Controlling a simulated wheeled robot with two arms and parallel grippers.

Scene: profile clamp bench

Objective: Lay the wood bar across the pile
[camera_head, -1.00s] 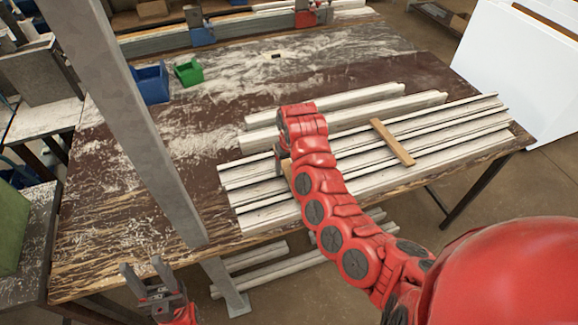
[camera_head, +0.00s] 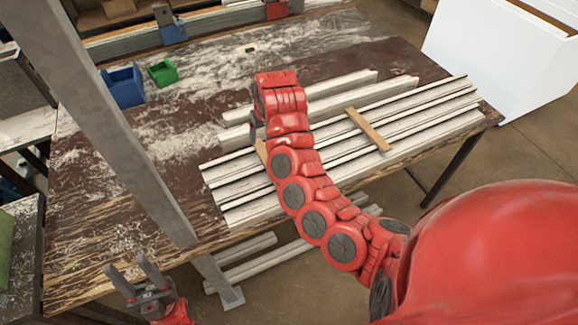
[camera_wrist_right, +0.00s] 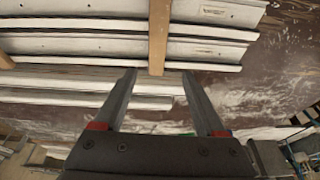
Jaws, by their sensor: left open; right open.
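A light wood bar (camera_head: 370,131) lies across the pile of long pale profiles (camera_head: 418,138) on the table. A second wood bar (camera_head: 261,151) lies across the pile nearer its left end, mostly hidden behind my right arm. In the right wrist view a wood bar (camera_wrist_right: 158,38) lies across the profiles, its near end between the tips of my open right gripper (camera_wrist_right: 160,76), with gaps on both sides. In the head view my right gripper (camera_head: 255,130) is mostly hidden by its wrist at the pile's far left. My left gripper (camera_head: 133,276) is open and empty, low at front left.
Two separate profiles (camera_head: 335,96) lie behind the pile. A blue bin (camera_head: 124,88) and a green bin (camera_head: 162,72) stand at the back left. A grey upright post (camera_head: 115,130) rises at the left. More profiles (camera_head: 260,262) lie below the table.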

